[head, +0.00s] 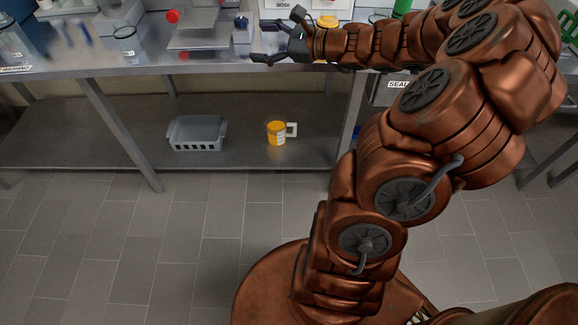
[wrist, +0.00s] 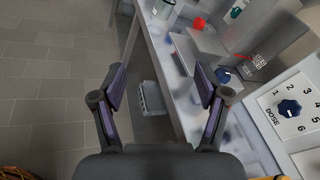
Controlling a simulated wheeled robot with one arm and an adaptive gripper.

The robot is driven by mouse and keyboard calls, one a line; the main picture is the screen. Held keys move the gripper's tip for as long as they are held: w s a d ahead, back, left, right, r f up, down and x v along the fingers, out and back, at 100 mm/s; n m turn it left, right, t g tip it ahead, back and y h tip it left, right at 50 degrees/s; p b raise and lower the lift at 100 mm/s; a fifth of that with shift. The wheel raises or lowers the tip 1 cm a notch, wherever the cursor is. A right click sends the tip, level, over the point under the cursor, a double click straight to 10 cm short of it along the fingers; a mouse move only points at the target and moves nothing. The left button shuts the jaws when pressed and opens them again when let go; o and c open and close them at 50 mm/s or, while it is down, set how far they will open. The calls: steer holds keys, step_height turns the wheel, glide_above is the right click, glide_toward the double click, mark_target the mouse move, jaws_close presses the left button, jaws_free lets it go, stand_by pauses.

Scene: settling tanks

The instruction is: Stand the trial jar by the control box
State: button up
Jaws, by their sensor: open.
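A clear glass jar (head: 127,46), which looks like the trial jar, stands upright on the metal bench left of my gripper. What seems to be the same jar shows at the top of the wrist view (wrist: 163,9). Another clear vessel (head: 12,42) stands at the bench's left end. The control box, a white box with a blue dial and the word DOSE (wrist: 292,112), is at the right of the wrist view; only its lower edge (head: 284,4) shows in the head view. My gripper (head: 274,38) is open and empty, fingers pointing left near the bench's front edge. It also shows in the wrist view (wrist: 161,76).
A stand with a red knob (head: 172,16) and a small blue-topped item (head: 241,30) are between jar and gripper. A yellow-lidded item (head: 326,21) is near my wrist. A grey basket (head: 198,134) and yellow mug (head: 277,133) sit on the lower shelf.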

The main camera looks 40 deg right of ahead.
steer(key=s+a+f+n+g+y, duration=0.1)
steer(key=s+a+n+g, duration=0.35)
steer(key=a, duration=0.45)
steer(key=s+a+f+n+g+y, duration=0.1)
steer(key=s+a+n+g, duration=0.3)
steer(key=a, duration=0.6)
steer(key=s+a+f+n+g+h, duration=0.2)
steer(key=s+a+f+n+g, duration=0.25)
steer(key=s+a+n, duration=0.45)
steer(key=s+d+f+n+g+h, duration=0.2)
steer(key=s+d+n+h, duration=0.5)
steer(key=s, duration=0.8)
steer(key=d+h, duration=0.1)
steer(key=d, duration=0.2)
steer(key=shift+s+d+g+h, duration=0.15)
steer(key=shift+g+h, duration=0.15)
step_height(320, 180, up, 9)
steer(key=p, duration=0.9)
